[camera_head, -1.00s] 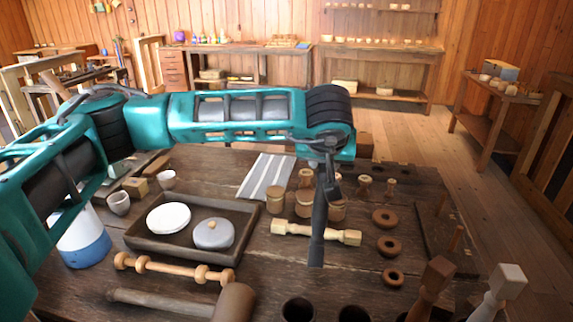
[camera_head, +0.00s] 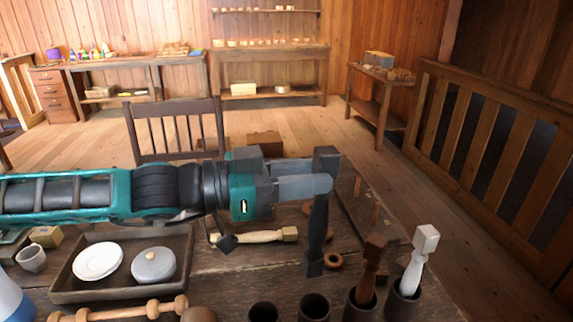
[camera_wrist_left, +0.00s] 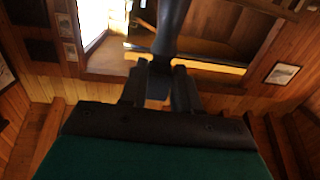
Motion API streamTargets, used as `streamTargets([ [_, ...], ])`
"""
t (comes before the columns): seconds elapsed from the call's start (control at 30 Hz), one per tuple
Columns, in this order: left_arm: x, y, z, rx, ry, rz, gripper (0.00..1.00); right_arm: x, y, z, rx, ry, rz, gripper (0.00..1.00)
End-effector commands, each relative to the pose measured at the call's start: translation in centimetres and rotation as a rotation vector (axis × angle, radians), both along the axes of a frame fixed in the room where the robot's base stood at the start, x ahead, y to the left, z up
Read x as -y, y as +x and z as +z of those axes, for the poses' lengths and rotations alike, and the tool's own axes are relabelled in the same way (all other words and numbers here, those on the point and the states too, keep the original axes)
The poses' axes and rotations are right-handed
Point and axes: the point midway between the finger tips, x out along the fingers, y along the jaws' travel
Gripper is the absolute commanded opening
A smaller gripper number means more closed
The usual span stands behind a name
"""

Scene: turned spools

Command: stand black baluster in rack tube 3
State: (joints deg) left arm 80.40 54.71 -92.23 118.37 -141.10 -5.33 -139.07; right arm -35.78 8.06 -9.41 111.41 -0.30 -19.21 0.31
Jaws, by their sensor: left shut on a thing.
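My left gripper (camera_head: 318,185) is shut on the black baluster (camera_head: 317,232) and holds it nearly upright, a square block above the fingers and the longer part hanging below. In the left wrist view the baluster (camera_wrist_left: 170,28) rises from between the fingertips of the gripper (camera_wrist_left: 160,88). The rack tubes stand in a row at the front edge: two empty dark tubes (camera_head: 263,311) and (camera_head: 313,305), one tube with a brown baluster (camera_head: 371,268), and one with a white baluster (camera_head: 419,258). The black baluster's lower end shows above and behind the second empty tube, apart from it. Tube numbers are not readable. My right gripper is out of view.
A wooden ring (camera_head: 333,261) lies right of the black baluster. A tray (camera_head: 70,297) with a plate (camera_head: 98,261) and lidded pot (camera_head: 153,265) is at left. A turned spindle (camera_head: 120,312) lies in front.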

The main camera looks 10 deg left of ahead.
Motion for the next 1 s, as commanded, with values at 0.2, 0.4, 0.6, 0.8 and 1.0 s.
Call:
streamTargets([
  [0.2, 0.7, -1.8, 0.5, 0.012, -0.036, -0.072, 0.0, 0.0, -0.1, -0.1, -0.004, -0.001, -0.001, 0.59],
  [0.4, 0.7, -1.8, -0.5, 0.012, -0.037, -0.074, 0.0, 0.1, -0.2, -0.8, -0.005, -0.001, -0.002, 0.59],
  [0.6, 0.7, -1.8, -2.2, 0.01, -0.038, -0.073, 0.0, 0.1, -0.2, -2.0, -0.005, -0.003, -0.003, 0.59],
  [0.8, 0.7, -1.8, -4.0, 0.011, -0.037, -0.072, 0.0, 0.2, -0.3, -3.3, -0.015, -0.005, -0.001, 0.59],
  [1.0, 0.7, -1.7, -4.9, 0.011, -0.037, -0.072, 0.0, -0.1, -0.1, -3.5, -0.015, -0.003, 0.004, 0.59],
])
